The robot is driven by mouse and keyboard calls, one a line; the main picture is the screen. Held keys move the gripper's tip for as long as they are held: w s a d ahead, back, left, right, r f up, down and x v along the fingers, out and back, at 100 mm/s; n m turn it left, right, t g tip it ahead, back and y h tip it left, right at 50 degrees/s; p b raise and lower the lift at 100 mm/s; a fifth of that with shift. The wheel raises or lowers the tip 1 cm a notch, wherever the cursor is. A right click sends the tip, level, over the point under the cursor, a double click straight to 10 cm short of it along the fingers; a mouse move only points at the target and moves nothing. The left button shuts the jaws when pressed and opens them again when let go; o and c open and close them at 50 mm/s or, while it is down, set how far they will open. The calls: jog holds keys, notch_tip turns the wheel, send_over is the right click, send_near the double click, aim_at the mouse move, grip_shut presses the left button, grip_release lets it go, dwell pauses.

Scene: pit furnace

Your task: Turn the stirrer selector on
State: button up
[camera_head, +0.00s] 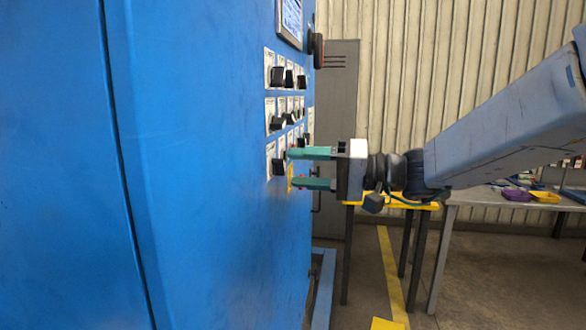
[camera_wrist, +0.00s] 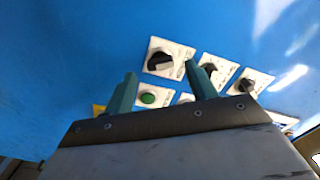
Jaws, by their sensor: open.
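The blue cabinet's panel carries several black selector knobs on white plates. The labels are too small to read, so I cannot tell which is the stirrer selector. In the head view, a lower-row black knob (camera_head: 279,166) is just left of my gripper (camera_head: 291,169). The teal fingers are open, one above the other, with their tips close to the panel. In the wrist view, my gripper (camera_wrist: 160,74) shows its fingers apart, and a black knob (camera_wrist: 160,61) appears between and beyond the tips. Contact cannot be told.
A green button (camera_wrist: 148,98) shows between the fingers, and another knob (camera_wrist: 244,86) is at right. Upper knobs (camera_head: 277,75) and a screen (camera_head: 290,20) are above on the cabinet (camera_head: 200,200). A grey table (camera_head: 470,196) stands behind my arm.

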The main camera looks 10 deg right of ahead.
aim_at(278, 167)
jog(key=x, duration=0.2)
jog(key=shift+w+a, duration=0.1)
jog(key=shift+a, duration=0.15)
jog(key=c, duration=1)
